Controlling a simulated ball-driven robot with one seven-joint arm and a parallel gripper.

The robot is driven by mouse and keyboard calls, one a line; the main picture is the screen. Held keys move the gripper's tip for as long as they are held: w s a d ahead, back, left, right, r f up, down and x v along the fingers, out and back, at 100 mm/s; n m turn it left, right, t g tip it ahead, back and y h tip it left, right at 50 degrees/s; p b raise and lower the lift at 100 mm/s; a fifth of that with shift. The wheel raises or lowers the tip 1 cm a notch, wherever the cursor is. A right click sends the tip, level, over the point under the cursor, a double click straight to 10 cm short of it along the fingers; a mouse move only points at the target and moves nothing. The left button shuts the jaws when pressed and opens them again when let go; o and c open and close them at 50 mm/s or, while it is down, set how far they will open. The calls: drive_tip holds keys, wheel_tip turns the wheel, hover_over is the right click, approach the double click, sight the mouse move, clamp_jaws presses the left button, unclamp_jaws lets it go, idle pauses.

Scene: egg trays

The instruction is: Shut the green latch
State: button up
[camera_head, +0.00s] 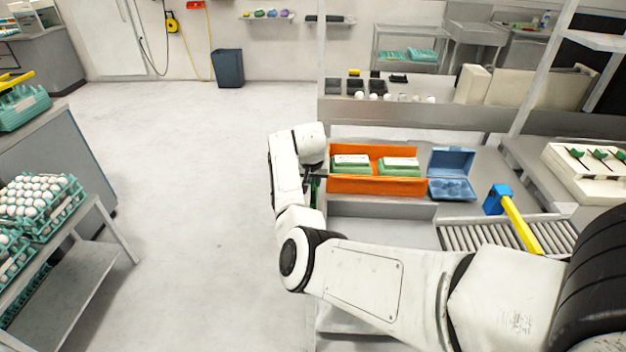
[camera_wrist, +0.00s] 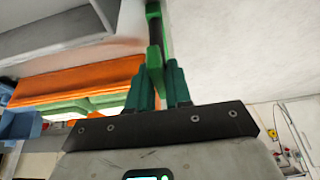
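The green latch (camera_wrist: 155,61) shows in the wrist view as a bright green piece on a dark upright bar with more green at the top. It lies beside the left end of the orange crate. My gripper (camera_wrist: 157,75) has two dark teal fingers, one on each side of the latch's lower part, with no clear gap to it. The fingers look closed on it, but the contact itself is partly hidden. In the head view the orange crate (camera_head: 378,186) holds two green egg cartons with white labels; my arm hides most of the latch and the gripper there.
A blue open carton (camera_head: 451,190) stands right of the crate. A blue post with a yellow bar (camera_head: 522,226) crosses the roller conveyor (camera_head: 470,237). A white panel with several green handles (camera_head: 590,172) is at the far right.

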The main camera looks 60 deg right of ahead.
clamp_jaws()
drive_tip(key=shift+f+m+b, duration=0.1)
drive_tip(key=shift+m+b, duration=0.2)
drive_tip(key=shift+b, duration=0.15)
drive_tip(key=m+b, duration=0.1)
drive_tip(key=b, duration=0.1)
drive_tip(key=m+g+b, duration=0.1)
drive_tip(key=m, duration=0.1)
drive_tip(key=shift+f+m+g+h+b, duration=0.15)
drive_tip(key=shift+m+g+h+b, duration=0.15)
drive_tip(key=shift+b, duration=0.05)
drive_tip(key=m+g+b, duration=0.1)
drive_tip(key=m+b, duration=0.3)
drive_tip(key=shift+m+g+b, duration=0.3)
drive_tip(key=shift+g+b, duration=0.05)
drive_tip(key=shift+g, duration=0.05)
drive_tip(key=m+g+y+b, duration=0.1)
drive_tip(key=m+b, duration=0.3)
drive_tip(key=shift+d+m+b, duration=0.1)
drive_tip(key=shift+m+b, duration=0.2)
drive_tip(key=shift+b, duration=0.05)
drive_tip(key=m+b, duration=0.1)
drive_tip(key=m+g+y+b, duration=0.1)
drive_tip(key=m, duration=0.1)
drive_tip(key=m+b, duration=0.1)
drive_tip(key=b, duration=0.1)
drive_tip(key=shift+r+y, duration=0.25)
drive_tip(key=shift+y, duration=0.15)
drive_tip(key=shift+m, duration=0.3)
